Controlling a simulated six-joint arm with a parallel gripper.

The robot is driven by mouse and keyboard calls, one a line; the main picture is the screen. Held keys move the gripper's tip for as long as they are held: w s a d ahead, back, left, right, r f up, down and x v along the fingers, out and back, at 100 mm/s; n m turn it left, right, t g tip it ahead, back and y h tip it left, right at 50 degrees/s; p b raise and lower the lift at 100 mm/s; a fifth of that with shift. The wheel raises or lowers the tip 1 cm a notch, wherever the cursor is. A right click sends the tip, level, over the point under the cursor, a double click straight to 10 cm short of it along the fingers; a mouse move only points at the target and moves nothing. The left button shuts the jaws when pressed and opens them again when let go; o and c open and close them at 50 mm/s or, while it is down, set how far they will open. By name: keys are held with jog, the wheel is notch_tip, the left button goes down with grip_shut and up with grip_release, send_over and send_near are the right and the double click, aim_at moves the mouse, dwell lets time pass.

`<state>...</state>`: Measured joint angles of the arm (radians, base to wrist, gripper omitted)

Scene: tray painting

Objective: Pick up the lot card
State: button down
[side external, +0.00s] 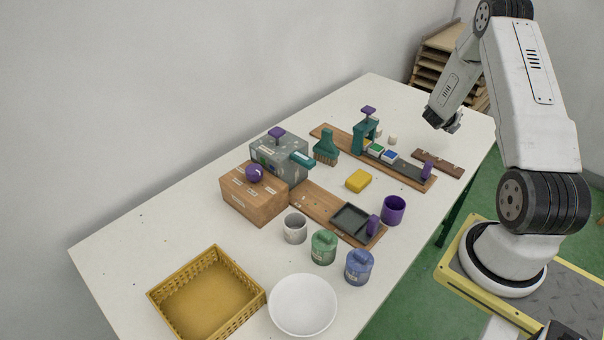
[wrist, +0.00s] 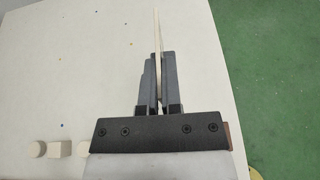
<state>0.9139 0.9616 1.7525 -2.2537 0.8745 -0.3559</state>
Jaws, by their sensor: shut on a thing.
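The lot card (wrist: 156,32) shows edge-on in the wrist view as a thin cream strip. It stands upright between the fingers and sticks out past their tips. My gripper (wrist: 160,58) is shut on it, with dark fingers on both sides. In the side external view my gripper (side external: 446,125) is over the far right part of the white table. The card cannot be made out there, and its printed face is not visible.
A brown slotted strip (side external: 437,163) and a wooden board with a teal stand (side external: 366,138) lie near the gripper. Small cream blocks (wrist: 60,149) show in the wrist view. The table's edge (wrist: 211,30) is close on the right, with green floor beyond.

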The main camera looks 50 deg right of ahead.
jog(key=s+a+r, duration=0.4)
jog(key=s+a, duration=0.1)
jog(key=a, duration=0.2)
jog(key=shift+s+a+r, duration=0.2)
jog(key=shift+s+a, duration=0.05)
jog(key=shift+a, duration=0.05)
jog(key=shift+r, duration=0.2)
dwell(0.5)
